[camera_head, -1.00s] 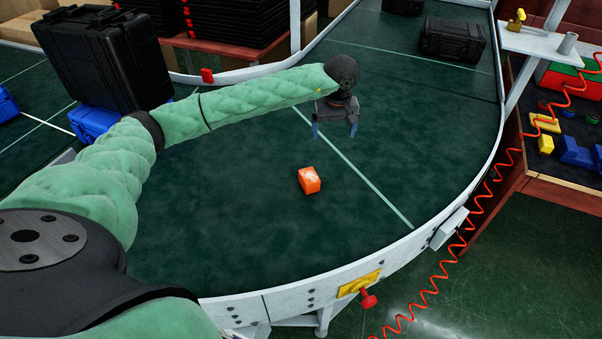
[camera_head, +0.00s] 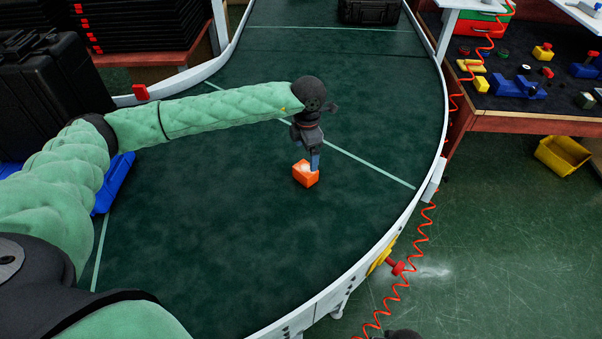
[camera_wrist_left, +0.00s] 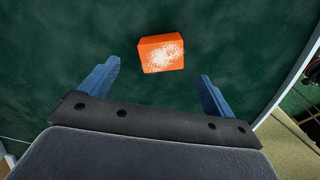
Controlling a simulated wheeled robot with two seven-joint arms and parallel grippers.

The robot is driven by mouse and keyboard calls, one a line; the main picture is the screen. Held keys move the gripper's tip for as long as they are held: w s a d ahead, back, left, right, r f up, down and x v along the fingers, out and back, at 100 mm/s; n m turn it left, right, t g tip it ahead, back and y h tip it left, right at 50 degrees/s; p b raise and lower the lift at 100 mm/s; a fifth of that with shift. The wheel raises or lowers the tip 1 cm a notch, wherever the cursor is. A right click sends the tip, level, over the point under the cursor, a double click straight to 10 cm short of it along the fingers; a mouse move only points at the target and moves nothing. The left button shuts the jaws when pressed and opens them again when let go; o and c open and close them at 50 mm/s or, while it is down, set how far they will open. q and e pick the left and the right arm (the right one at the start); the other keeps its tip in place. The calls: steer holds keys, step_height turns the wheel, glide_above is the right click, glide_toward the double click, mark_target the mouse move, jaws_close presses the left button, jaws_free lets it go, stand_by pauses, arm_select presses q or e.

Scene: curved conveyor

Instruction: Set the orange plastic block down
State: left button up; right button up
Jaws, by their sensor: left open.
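The orange plastic block (camera_head: 306,175) rests on the dark green belt of the curved conveyor (camera_head: 240,230). In the left wrist view the orange block (camera_wrist_left: 161,54) lies beyond the fingertips, with a pale worn patch on its face. My left gripper (camera_head: 313,162) is right by the block in the head view, its blue finger overlapping it there. In the left wrist view my left gripper (camera_wrist_left: 158,78) has its two blue fingers wide apart, with nothing between them. The block looks apart from both fingers.
The conveyor has a pale raised rim (camera_head: 418,190). A red button (camera_head: 397,267) and coiled red cable are outside it. Black cases (camera_head: 370,11) stand at the back and left. A workbench (camera_head: 540,115) with coloured parts is at right. The belt around the block is clear.

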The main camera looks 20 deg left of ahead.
mark_target(305, 168)
arm_select(q)
steer(key=n, duration=0.2)
steer(key=shift+w+d+n, duration=0.1)
steer(key=shift+d+n, duration=0.15)
steer(key=shift+n, duration=0.15)
steer(key=shift+a+n, duration=0.2)
steer(key=shift+n, duration=0.4)
step_height(305, 168, down, 2)
steer(key=shift+f+p, duration=0.25)
steer(key=shift+p, duration=0.25)
steer(key=f+p, duration=0.2)
steer(key=f, duration=0.2)
steer(key=shift+s+f+p, duration=0.35)
steer(key=shift+f+p, duration=0.05)
steer(key=shift+f, duration=0.25)
arm_select(e)
steer(key=s+d+f, duration=0.2)
steer(key=s+f, duration=0.1)
steer(key=f, duration=1.1)
steer(key=shift+f, duration=0.25)
arm_select(q)
steer(key=shift+a, duration=0.1)
arm_select(e)
steer(key=shift+s+d, duration=0.1)
arm_select(q)
steer(key=c, duration=1.2)
steer(key=shift+r, duration=0.1)
